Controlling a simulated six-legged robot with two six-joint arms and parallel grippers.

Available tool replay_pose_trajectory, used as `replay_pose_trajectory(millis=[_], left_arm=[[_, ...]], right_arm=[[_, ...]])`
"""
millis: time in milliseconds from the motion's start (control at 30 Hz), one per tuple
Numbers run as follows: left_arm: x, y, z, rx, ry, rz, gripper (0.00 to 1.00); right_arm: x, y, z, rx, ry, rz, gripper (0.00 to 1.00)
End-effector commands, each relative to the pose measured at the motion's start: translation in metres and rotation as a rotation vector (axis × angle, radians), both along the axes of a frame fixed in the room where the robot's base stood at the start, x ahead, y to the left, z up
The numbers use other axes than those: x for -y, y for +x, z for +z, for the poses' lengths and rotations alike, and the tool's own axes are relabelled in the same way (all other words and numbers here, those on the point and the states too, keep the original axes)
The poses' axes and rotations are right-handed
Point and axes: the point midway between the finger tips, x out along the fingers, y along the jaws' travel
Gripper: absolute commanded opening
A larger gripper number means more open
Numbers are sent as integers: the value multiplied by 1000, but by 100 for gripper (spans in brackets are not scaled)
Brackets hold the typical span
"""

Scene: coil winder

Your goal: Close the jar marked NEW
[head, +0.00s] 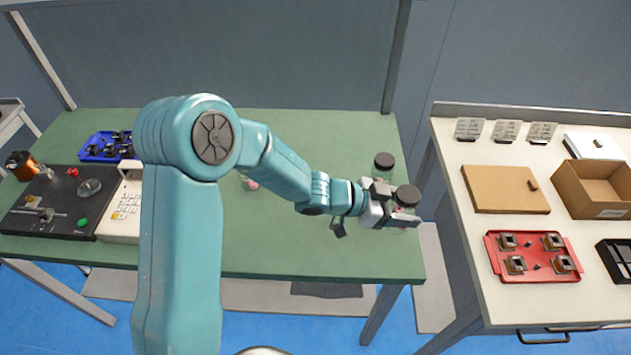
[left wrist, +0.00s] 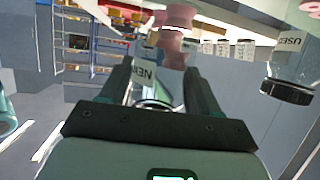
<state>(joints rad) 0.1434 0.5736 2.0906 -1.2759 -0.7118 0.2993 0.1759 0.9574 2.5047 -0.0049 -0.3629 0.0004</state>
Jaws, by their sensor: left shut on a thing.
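My left gripper (head: 400,215) is shut on the clear jar marked NEW (left wrist: 146,75), and its fingers flank the jar in the left wrist view (left wrist: 158,82). Pink pieces (left wrist: 172,45) show beyond the label. The jar marked USED (left wrist: 289,60) stands beside it with a black lid, which shows farther back in the head view (head: 384,160). My right gripper is not in view.
The jars are near the right end of the green table (head: 300,250). A blue tray (head: 93,152) and a black winder base (head: 60,225) are at its left. Across a gap, a white table holds a red tray (head: 533,277), a cork-coloured board (head: 505,190) and a cardboard box (head: 600,187).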

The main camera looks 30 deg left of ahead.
Motion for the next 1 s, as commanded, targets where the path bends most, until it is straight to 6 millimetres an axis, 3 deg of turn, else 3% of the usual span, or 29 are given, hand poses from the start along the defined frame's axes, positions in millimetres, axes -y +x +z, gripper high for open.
replay_pose_trajectory(millis=[233,400,500,700,1000], left_arm=[[-106,33,63,3,8,264,0],[-175,40,104,5,5,438,0],[-206,40,123,10,2,518,0],[-244,36,146,16,-5,615,0],[-252,35,151,17,-6,637,0]], right_arm=[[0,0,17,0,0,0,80],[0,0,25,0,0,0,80],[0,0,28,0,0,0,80],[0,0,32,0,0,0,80],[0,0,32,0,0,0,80]])
